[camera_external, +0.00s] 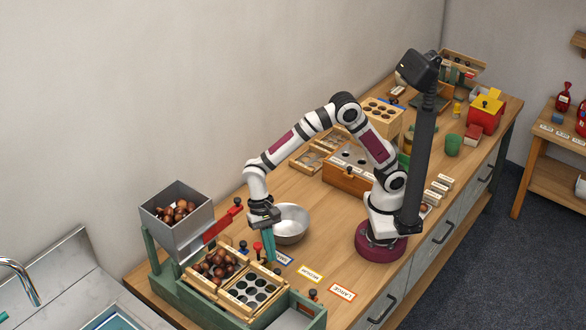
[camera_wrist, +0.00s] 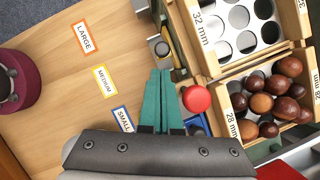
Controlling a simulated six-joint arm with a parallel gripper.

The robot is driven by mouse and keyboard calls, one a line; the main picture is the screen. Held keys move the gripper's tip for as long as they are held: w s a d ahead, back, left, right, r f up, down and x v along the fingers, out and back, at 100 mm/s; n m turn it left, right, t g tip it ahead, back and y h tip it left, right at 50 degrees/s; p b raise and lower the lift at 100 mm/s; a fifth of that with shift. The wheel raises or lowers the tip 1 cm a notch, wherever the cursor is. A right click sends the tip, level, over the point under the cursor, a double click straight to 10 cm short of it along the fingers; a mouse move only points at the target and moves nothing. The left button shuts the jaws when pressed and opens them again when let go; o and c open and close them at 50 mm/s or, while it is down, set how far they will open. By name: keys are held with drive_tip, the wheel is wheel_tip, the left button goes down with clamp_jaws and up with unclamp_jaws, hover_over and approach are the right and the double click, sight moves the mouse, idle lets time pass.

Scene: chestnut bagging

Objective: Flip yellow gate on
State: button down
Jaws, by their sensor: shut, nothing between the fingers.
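My gripper (camera_wrist: 160,75) has its teal fingers together and empty, pointing down at the sorter's front edge. In the external view my gripper (camera_external: 270,261) is just right of a red-topped knob (camera_external: 257,246). In the wrist view a dark knob on a small yellow piece (camera_wrist: 159,46), which looks like the yellow gate, sits just beyond the fingertips; contact cannot be told. The red knob (camera_wrist: 197,99) is right of the fingers. A blue piece (camera_wrist: 197,124) lies below it, partly hidden.
A sieve tray marked 32 mm (camera_wrist: 229,62) and a tray of chestnuts marked 28 mm (camera_wrist: 240,90) lie beside the fingers. LARGE (camera_external: 342,291), MEDIUM (camera_external: 310,273) and SMALL (camera_external: 282,258) labels lie on the table. A metal bowl (camera_external: 292,222) stands behind my gripper.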

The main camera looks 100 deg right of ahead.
drive_tip(key=x, duration=0.3)
drive_tip(key=shift+a+f, duration=0.15)
drive_tip(key=shift+f, duration=0.15)
drive_tip(key=shift+r, duration=1.95)
drive_tip(key=v, duration=1)
